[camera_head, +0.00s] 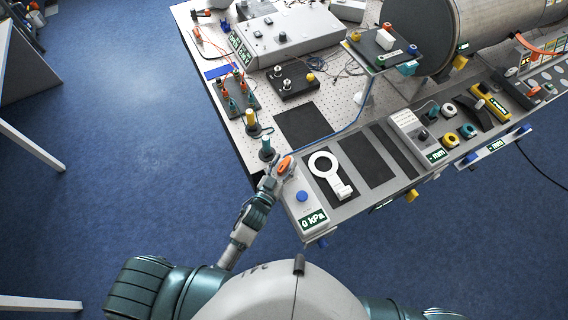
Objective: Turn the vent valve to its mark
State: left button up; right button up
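A small orange handle (285,165), which looks like the vent valve, shows at the table's near left corner. It is beside the grey unit (297,192) that has a blue button (302,196) and a display reading 0 kPa (313,219). My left gripper (278,172) is right at the orange handle, overlapping it in the picture. Its fingers are too small and too hidden to tell whether they are open or shut, or whether they touch the handle. No mark for the valve can be made out. My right gripper is out of view.
A green-topped post (267,149) and a yellow-topped post (251,122) stand close behind the handle. A white ring-shaped tool (327,170) lies on a dark mat to the right. Blue floor lies open on the left.

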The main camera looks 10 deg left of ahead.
pick_arm(q)
jog(key=shift+s, duration=0.1)
jog(key=v, duration=1.2)
